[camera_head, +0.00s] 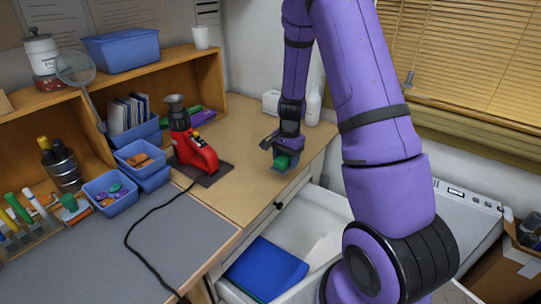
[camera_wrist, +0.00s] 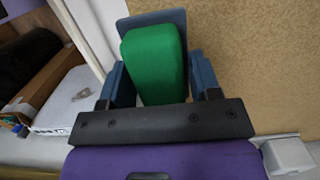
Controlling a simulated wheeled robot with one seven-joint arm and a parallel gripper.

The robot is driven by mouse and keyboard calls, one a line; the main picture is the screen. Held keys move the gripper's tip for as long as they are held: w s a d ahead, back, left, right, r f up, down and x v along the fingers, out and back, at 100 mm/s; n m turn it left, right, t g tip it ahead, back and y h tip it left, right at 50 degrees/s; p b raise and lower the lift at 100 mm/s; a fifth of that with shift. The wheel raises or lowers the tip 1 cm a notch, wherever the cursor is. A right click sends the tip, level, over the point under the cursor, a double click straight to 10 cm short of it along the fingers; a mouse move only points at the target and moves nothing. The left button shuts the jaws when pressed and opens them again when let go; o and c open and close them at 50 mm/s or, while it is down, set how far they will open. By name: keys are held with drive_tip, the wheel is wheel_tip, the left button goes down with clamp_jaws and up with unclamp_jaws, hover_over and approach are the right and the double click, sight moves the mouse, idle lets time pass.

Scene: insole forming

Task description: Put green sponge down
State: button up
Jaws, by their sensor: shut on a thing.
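The green sponge (camera_wrist: 154,62) is a rounded green block between the blue-grey fingers of my gripper (camera_wrist: 160,85) in the wrist view. The fingers are shut on it. In the head view, my gripper (camera_head: 284,157) points down near the right edge of the wooden bench, with a bit of the green sponge (camera_head: 284,163) showing below it. I cannot tell whether the sponge touches the bench top. The bench top (camera_head: 238,178) around it is clear.
A red device (camera_head: 195,150) on a dark mat stands left of my gripper, its black cord running forward. An open white drawer (camera_head: 318,215) below holds a blue folded thing (camera_head: 266,268). A white bottle (camera_head: 313,106) and box stand behind. Blue bins (camera_head: 110,190) are at left.

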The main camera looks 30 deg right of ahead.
hover_over(271, 162)
drive_tip(key=shift+w+d+f, duration=0.25)
drive_tip(key=shift+f, duration=0.25)
drive_tip(key=shift+s+f, duration=0.1)
drive_tip(key=shift+f, duration=1.6)
drive_tip(key=shift+f, duration=0.1)
drive_tip(key=o, duration=1)
drive_tip(key=shift+o, duration=0.2)
